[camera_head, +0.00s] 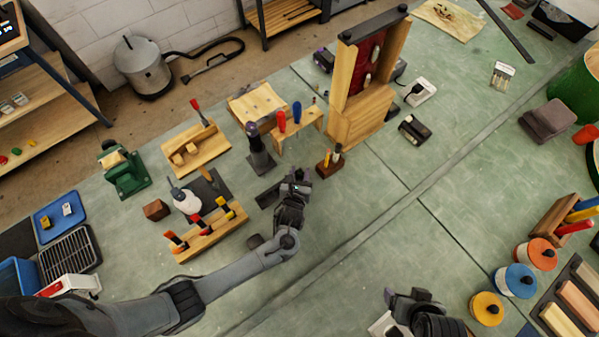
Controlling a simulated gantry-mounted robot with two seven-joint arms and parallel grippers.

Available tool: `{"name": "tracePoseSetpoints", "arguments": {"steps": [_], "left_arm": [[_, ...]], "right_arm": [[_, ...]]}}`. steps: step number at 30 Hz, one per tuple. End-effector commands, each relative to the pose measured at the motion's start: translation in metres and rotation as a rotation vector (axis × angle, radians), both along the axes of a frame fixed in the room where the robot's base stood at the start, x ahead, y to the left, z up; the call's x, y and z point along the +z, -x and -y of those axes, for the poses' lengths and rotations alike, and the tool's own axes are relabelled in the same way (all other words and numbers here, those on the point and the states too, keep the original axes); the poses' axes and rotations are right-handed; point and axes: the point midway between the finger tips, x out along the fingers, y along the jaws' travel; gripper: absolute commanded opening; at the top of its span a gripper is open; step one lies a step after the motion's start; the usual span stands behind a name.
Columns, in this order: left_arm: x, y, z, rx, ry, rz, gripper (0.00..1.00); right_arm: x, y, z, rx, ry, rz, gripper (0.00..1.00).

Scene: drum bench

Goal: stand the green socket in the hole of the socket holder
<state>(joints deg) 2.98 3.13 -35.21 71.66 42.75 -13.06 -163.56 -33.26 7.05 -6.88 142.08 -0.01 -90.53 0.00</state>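My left gripper (283,190) is over the middle of the bench, just below and left of a small dark wooden block (328,166) with dark and yellow-topped pieces standing in it. I cannot tell whether this block is the socket holder. I cannot make out a green socket; it is too small to tell or hidden. The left fingers are dark and small, and I cannot tell whether they hold anything. My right gripper (408,298) is low at the bottom edge, away from these things, with its fingers unclear.
A wooden rack with red and yellow handles (211,232) and a white bottle (185,200) stand left of my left gripper. A tall wooden cabinet (361,122) and a stand with red and blue handles (310,126) are behind. The bench right of centre is mostly clear.

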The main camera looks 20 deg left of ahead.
Motion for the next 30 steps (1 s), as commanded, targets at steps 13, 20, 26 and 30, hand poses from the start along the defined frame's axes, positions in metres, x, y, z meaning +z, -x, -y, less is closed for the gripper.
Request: {"name": "tracePoseSetpoints", "arguments": {"steps": [13,20,26,30], "left_arm": [[0.001,0.004,0.001,0.0,-0.001,-0.001,0.51],[0.013,0.029,0.007,-0.001,0.0,-0.002,0.51],[0.026,0.061,0.014,-0.001,0.0,-0.002,0.51],[0.034,0.079,0.018,0.0,0.0,-0.002,0.51]], "right_arm": [[0.002,0.0,0.0,-0.001,-0.001,0.001,0.79],[0.009,0.0,-0.001,-0.002,-0.003,0.001,0.79],[0.015,0.0,-0.001,-0.004,-0.005,0.0,0.79],[0.018,0.0,-0.001,-0.003,-0.006,0.001,0.79]]}}
